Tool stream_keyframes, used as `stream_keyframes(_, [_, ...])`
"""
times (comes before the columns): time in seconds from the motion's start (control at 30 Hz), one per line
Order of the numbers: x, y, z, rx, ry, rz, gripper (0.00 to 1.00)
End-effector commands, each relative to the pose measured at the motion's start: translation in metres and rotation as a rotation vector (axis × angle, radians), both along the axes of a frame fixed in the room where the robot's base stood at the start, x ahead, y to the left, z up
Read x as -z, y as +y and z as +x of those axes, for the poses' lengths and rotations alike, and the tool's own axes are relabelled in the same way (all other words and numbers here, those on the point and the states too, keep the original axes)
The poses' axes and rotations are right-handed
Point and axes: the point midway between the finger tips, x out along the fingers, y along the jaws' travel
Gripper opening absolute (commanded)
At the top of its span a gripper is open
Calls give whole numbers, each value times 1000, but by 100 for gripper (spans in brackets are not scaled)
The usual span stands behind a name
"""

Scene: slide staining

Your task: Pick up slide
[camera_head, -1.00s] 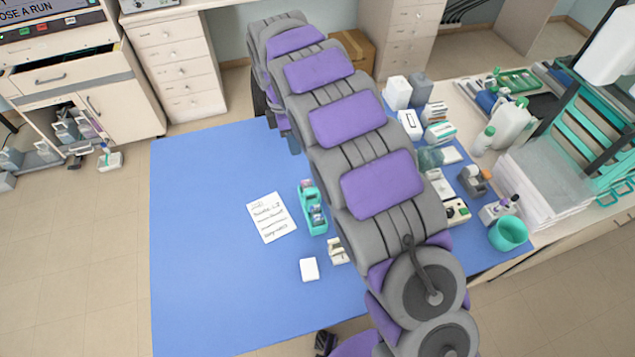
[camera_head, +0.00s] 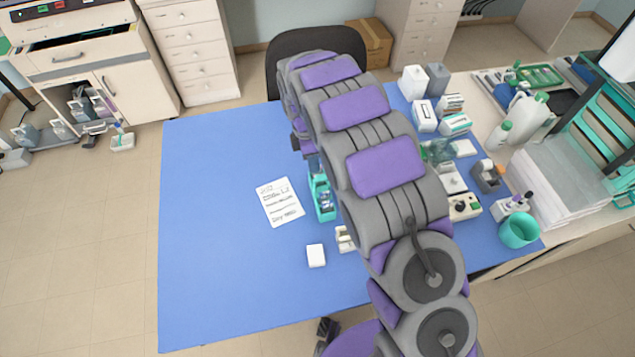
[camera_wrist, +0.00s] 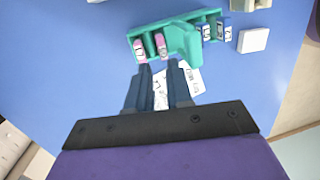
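In the wrist view a teal rack (camera_wrist: 183,38) holds small labelled pieces that look like slides. Two have pink ends, one at the left (camera_wrist: 140,48) and one to its right (camera_wrist: 160,43). Blue-ended pieces (camera_wrist: 207,32) sit at the rack's right side. In the head view the teal rack (camera_head: 322,197) stands on the blue mat (camera_head: 215,280), partly behind my arm, and my gripper's fingertips are hidden.
A handwritten paper (camera_head: 280,202) lies left of the rack. A small white block (camera_head: 316,255) lies in front of it. Bottles and boxes (camera_head: 424,117), a teal cup (camera_head: 518,230) and stacked sheets (camera_head: 550,185) crowd the right. The mat's left part is clear.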

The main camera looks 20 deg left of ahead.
Motion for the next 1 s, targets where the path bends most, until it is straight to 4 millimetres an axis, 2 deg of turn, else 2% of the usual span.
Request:
stream_keyframes(0.23, [30, -12, 0, 1, 3, -2, 20])
stream_keyframes(0.4, [48, -11, -2, 1, 1, -3, 20])
stream_keyframes(0.6, [48, -12, -2, 1, -1, -2, 20])
stream_keyframes(0.83, [47, -14, -2, 1, 1, -1, 0])
stream_keyframes(1.0, [47, -14, -2, 1, 1, -1, 0])
